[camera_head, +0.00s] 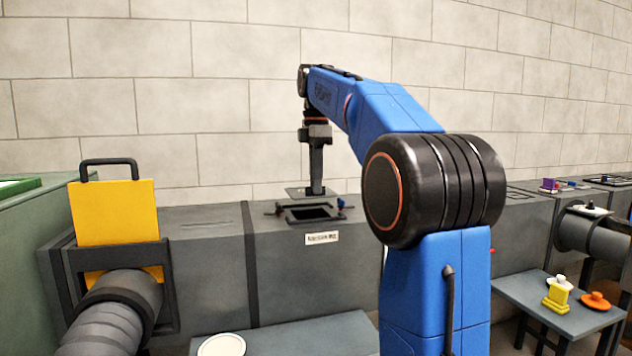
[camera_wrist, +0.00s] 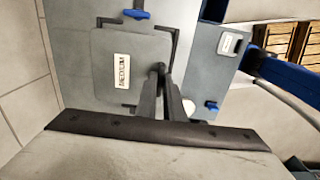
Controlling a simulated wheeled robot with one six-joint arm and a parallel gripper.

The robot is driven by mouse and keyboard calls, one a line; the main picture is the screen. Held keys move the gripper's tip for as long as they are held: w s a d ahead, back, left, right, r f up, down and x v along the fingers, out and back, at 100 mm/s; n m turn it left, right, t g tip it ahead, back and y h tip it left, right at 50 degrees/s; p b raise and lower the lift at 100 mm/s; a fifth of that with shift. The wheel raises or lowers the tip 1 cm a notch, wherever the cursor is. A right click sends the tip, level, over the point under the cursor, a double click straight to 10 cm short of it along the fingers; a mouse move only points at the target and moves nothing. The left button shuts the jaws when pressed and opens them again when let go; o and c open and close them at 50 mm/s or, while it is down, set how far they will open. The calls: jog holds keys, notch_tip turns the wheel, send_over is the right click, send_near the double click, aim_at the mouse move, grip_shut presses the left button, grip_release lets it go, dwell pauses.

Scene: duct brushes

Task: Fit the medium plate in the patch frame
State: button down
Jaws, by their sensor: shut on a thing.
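My gripper (camera_head: 317,187) points straight down and is shut on the medium plate (camera_head: 297,191), a flat grey square. In the wrist view the plate (camera_wrist: 108,72) carries a white "MEDIUM" label, and my gripper (camera_wrist: 160,72) grips it near its middle right; the grip itself is partly hidden by the fingers. The patch frame (camera_head: 292,217) lies on top of the grey duct, with a dark opening and a blue clamp at its right. In the head view the plate appears above the frame's opening. In the wrist view the plate covers much of the frame (camera_wrist: 175,42).
A yellow plate (camera_head: 115,215) with a black handle stands upright in a slot at the left. A low grey table (camera_head: 330,338) with a white round lid (camera_head: 222,345) is in front. A side table (camera_head: 530,302) at the right holds yellow and orange lidded pieces.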

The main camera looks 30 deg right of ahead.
aim_at(316, 197)
jog(key=shift+f, duration=0.15)
jog(key=shift+f, duration=2.55)
jog(key=c, duration=1.8)
grip_release()
notch_tip(316, 197, up, 12)
jog(key=shift+f, duration=0.1)
